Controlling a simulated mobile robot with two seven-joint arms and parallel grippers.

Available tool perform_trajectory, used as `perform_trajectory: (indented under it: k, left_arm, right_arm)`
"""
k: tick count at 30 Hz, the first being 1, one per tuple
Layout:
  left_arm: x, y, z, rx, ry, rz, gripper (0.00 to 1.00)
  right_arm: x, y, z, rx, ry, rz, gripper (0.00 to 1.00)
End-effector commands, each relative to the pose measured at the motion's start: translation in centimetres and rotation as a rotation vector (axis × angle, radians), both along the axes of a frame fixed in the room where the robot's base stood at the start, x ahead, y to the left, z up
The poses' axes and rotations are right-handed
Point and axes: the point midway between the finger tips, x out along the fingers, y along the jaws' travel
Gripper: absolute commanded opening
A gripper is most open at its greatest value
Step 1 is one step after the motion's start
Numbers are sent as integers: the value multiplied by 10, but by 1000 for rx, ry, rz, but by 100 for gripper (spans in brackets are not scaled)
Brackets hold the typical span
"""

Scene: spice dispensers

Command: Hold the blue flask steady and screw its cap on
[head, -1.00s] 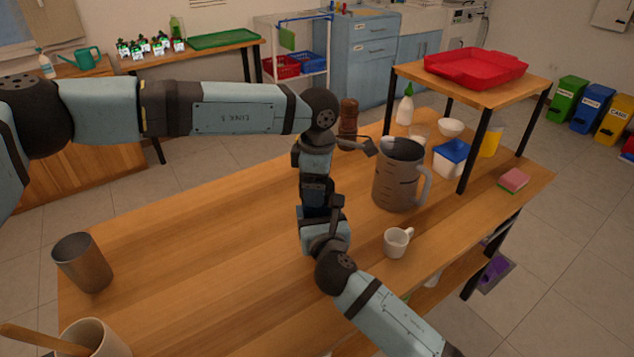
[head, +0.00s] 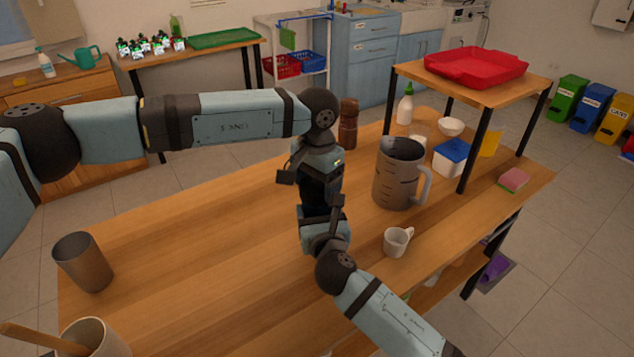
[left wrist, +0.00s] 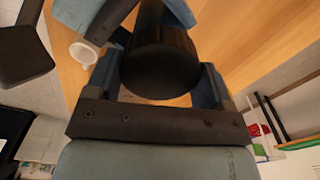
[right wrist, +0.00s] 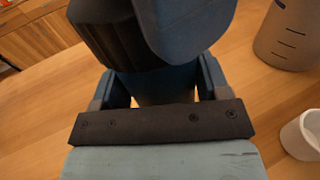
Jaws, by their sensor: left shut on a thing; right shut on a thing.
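My left gripper (left wrist: 160,82) is shut on the black ridged cap (left wrist: 160,58), which fills the space between its fingers. The cap also shows in the right wrist view (right wrist: 106,38), partly behind a blue finger of my left gripper. My right gripper (right wrist: 160,82) is shut on the blue flask (right wrist: 165,88), of which only a dark strip shows below the cap. I cannot tell whether the cap is seated on the flask.
A grey jug (head: 397,178) and a white mug (head: 397,241) stand close right of my grippers. A brown mill (head: 348,124) stands behind. A metal cup (head: 83,262) and a container with a wooden handle (head: 93,340) are at the left. The left-middle table is clear.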

Motion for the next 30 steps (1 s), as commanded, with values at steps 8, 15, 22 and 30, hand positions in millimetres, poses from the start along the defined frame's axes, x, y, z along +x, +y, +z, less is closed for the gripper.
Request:
perform_trajectory:
  k: [8,15,22,30]
  left_arm:
    - [0,-1,2,-2,-1,-110,53]
    - [0,-1,1,-2,-1,-107,94]
    - [0,0,1,-1,-1,-106,100]
    - [0,0,23,-1,-2,-105,100]
  right_arm:
    - [0,0,-2,-1,3,-1,3]
    - [0,0,-2,-1,4,-1,3]
    - [0,0,-2,-2,3,-1,3]
    - [0,0,-1,-2,3,-1,3]
